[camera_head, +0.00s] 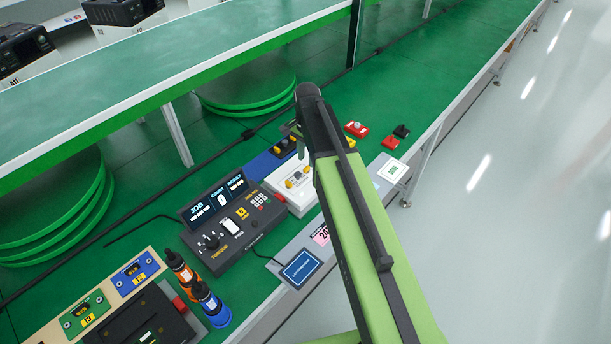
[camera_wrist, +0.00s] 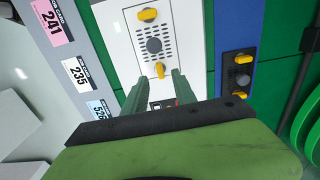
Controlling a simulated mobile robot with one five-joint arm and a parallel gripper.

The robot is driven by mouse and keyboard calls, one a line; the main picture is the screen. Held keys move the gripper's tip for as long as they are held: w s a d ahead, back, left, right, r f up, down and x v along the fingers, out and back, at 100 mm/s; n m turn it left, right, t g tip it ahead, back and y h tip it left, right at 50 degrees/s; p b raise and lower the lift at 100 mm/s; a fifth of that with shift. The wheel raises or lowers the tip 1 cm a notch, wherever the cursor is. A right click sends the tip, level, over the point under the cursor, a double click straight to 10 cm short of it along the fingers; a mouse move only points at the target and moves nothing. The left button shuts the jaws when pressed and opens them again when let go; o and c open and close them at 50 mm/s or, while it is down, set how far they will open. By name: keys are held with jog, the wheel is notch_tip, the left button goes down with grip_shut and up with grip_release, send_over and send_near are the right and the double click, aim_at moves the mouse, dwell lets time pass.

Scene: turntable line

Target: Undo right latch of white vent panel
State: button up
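The white vent panel (camera_wrist: 190,35) fills the middle of the wrist view, with a dark round grille and knob. It carries two yellow latches. The one nearer my gripper (camera_wrist: 155,82) is the lower latch (camera_wrist: 160,70), lying lengthwise up the picture. The upper latch (camera_wrist: 147,15) lies more crosswise. My two green-grey fingers are apart and empty, with the lower latch in the gap just past their tips. Whether they touch it cannot be told. In the head view the panel (camera_head: 277,184) lies under my gripper (camera_head: 299,148), partly hidden by my arm.
A blue panel (camera_wrist: 228,55) with yellow latches adjoins the white one. Number cards, such as the pink one (camera_wrist: 53,22), line the front edge. A dark console (camera_head: 215,245) and two bottle-like tools (camera_head: 207,302) stand nearer. Red blocks (camera_head: 356,129) lie beyond my arm.

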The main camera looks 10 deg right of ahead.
aim_at(307, 167)
notch_tip(307, 167, down, 4)
jog(key=b, duration=0.2)
jog(key=shift+b, duration=0.3)
jog(key=shift+r, duration=0.1)
